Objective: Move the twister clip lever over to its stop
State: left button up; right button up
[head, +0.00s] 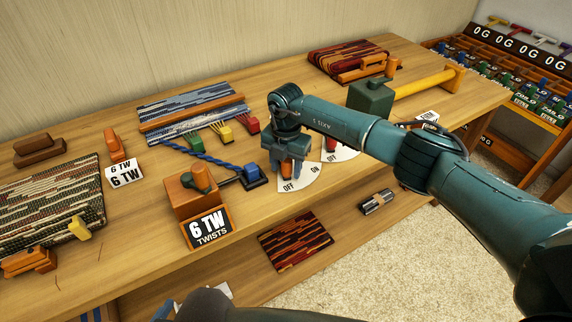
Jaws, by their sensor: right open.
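A white OFF/ON plate (303,181) lies on the bench, with a small orange lever (287,168) on it, partly hidden by my right gripper (286,170). The gripper points down with its jaws open, around or just above this lever; I cannot tell whether it touches. The twister's wooden box (188,200) stands to the left with a "6 TW TWISTS" sign (207,228). A blue twisted cord (205,157) runs to a dark blue clip block (252,177) just left of the gripper. My left gripper is out of view.
A second OFF/ON plate (345,154) with a red lever (331,145) sits close behind and to the right. A green block (370,98) with a yellow roller (425,83) stands farther right. Woven mats (192,110) and coloured yarn clips lie behind. The bench's front edge is near.

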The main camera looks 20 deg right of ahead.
notch_tip(320, 180, up, 13)
jog(key=shift+b, duration=0.4)
dwell(0.5)
